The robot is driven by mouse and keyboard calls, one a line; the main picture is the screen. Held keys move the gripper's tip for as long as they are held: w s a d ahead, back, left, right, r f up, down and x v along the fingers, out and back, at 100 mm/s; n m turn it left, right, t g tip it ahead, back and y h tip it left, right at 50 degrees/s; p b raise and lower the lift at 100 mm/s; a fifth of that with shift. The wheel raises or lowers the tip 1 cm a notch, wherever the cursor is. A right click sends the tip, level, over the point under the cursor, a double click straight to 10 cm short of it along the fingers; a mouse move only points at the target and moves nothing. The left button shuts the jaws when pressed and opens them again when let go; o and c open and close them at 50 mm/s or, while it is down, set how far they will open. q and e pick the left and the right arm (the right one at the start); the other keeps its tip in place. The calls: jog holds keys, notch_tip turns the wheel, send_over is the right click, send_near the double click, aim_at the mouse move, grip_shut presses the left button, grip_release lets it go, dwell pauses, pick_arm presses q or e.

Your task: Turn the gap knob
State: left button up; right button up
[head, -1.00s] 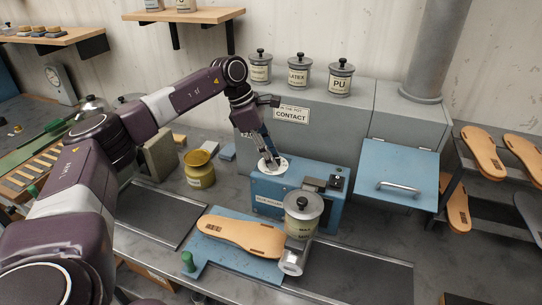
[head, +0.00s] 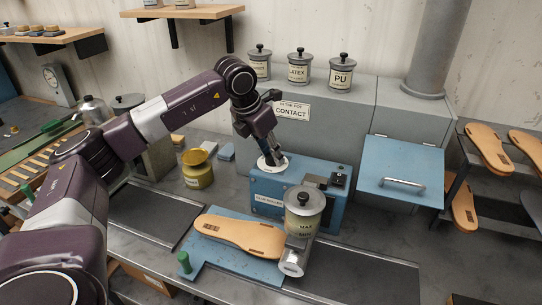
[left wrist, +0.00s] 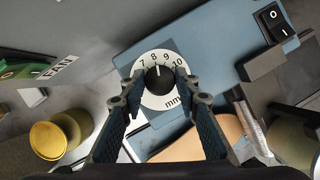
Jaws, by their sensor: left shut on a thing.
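The gap knob is a black knob (left wrist: 160,80) in the middle of a white round dial (left wrist: 150,99) marked in mm, on top of the blue roller machine (head: 330,206). The numbers 7, 8, 9 and 10 show along the dial's upper edge in the left wrist view. My left gripper (left wrist: 160,86) points down at the dial, with one finger on each side of the knob, shut on it. In the head view my left gripper (head: 273,158) covers the knob and part of the dial (head: 268,168). My right gripper is not in view.
A glue pot (head: 303,214) sits at the machine's front, beside an orange sole (head: 238,234) on a blue board. A yellow jar (head: 197,170) stands left of the machine. A power switch (left wrist: 271,20) and a FAN label (left wrist: 61,68) are nearby.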

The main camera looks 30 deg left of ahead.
pick_arm(q)
jog(key=shift+n+y, duration=0.3)
jog(key=shift+n, duration=0.2)
jog(key=o, duration=1.1)
jog(key=shift+r, duration=0.2)
jog(key=v, duration=1.1)
jog(key=shift+s+r, duration=0.25)
jog(key=shift+r, duration=0.1)
